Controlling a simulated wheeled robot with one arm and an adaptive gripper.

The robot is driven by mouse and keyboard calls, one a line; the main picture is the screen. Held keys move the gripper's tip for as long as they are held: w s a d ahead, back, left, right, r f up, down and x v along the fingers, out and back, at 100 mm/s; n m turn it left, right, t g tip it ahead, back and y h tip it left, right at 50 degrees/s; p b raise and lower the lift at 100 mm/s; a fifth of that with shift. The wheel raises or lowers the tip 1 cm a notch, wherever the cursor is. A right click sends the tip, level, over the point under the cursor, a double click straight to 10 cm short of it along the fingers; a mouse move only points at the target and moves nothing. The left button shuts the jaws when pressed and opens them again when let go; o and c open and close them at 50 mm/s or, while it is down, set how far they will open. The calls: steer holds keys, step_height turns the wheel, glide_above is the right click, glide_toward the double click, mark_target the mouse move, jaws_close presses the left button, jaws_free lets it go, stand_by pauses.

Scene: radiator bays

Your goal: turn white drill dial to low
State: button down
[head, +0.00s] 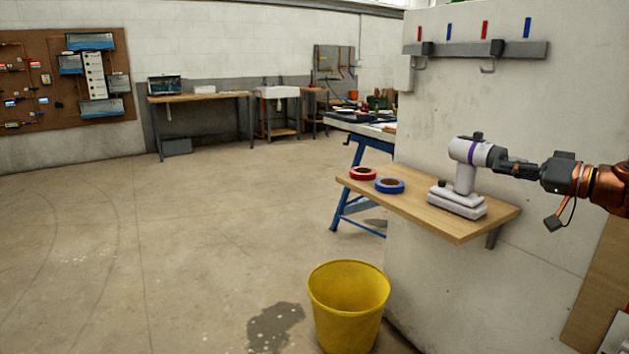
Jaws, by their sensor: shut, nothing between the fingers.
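The white drill (465,178) stands upright on a wooden wall shelf (420,205), on its thick white base. It has a purple band around its body and a dark grey front part (495,155) toward the right. A small black knob (478,136) sits on top, and another black knob (441,183) sits low at the base. I cannot tell which part is the dial, and no low marking is readable. My gripper (508,168) is shut and empty, reaching in from the right. Its tips are close to the drill's front; whether they touch it cannot be told.
A red tape roll (363,173) and a blue tape roll (389,186) lie on the shelf left of the drill. A hook rail (480,50) is on the wall above. A yellow bucket (348,315) stands on the floor below. Open floor (200,220) lies to the left.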

steer(key=d+f+t+h+b, duration=0.1)
steer(key=d+f+t+b, duration=0.15)
steer(key=d, duration=0.45)
steer(key=p+x, duration=0.2)
steer(key=x, duration=0.4)
steer(key=shift+w+f+m, duration=0.35)
steer(key=shift+f+m, duration=0.05)
steer(key=shift+f, duration=0.15)
steer(key=shift+a, duration=0.15)
steer(key=shift+w+d+r+p, duration=0.3)
steer(key=shift+d+r+p, duration=0.15)
steer(key=shift+p, duration=0.15)
stand_by(0.4)
steer(key=shift+w+d+f, duration=0.15)
steer(key=shift+f, duration=0.25)
stand_by(0.4)
steer(key=shift+w+d+f+p, duration=0.3)
steer(key=shift+w+d, duration=0.15)
steer(key=shift+d, duration=0.25)
steer(key=shift+f, duration=0.1)
stand_by(0.6)
steer(key=shift+b+v, duration=0.8)
steer(key=shift+v, duration=2.2)
